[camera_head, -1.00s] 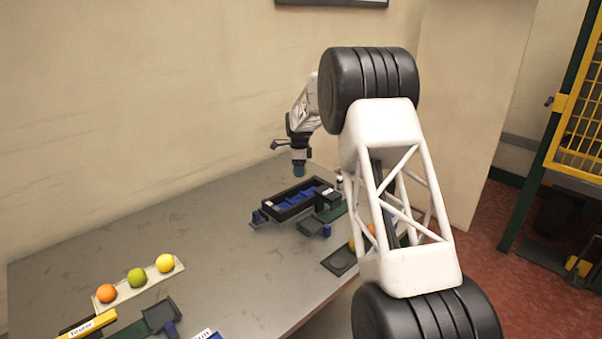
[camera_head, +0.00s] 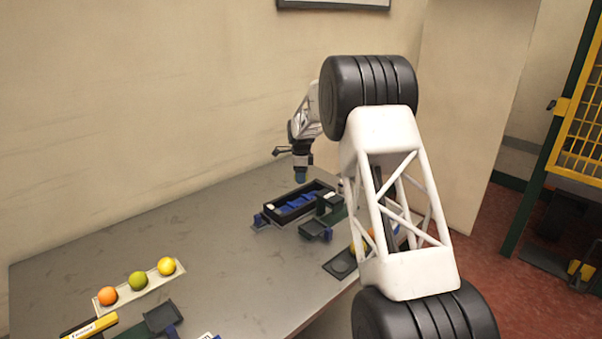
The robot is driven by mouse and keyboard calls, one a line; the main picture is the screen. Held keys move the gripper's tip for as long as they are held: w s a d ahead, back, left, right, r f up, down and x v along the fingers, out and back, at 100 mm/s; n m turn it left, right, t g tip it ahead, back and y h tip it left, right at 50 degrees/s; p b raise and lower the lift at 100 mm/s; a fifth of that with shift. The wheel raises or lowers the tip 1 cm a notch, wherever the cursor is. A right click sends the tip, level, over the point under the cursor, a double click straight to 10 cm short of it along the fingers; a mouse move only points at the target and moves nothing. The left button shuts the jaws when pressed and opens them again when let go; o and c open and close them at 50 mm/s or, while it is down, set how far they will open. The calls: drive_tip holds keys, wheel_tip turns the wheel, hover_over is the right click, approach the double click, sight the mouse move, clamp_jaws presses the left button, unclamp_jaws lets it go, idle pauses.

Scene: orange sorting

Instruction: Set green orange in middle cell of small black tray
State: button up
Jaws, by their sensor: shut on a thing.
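The green orange (camera_head: 138,281) lies on a pale strip (camera_head: 152,290) at the front left, between an orange one (camera_head: 108,295) and a yellow one (camera_head: 166,266). A small black tray (camera_head: 332,267) lies at the table's right edge, mostly behind my arm. Its near cell looks empty; yellow and orange fruit (camera_head: 356,248) show at its far part. I cannot see its middle cell clearly. My gripper (camera_head: 301,172) points down near the back of the table, far from the green orange. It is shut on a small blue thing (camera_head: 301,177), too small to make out.
A black box (camera_head: 269,216) with blue parts inside stands below my gripper. Dark and green fixtures (camera_head: 316,230) stand beside it. A yellow labelled block (camera_head: 90,327) and a dark holder (camera_head: 162,318) are at the front left. The table's middle is clear.

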drive_tip(key=shift+f, duration=3.25)
drive_tip(key=o, duration=1.1)
drive_tip(key=shift+r, duration=0.25)
drive_tip(key=shift+r, duration=4.2)
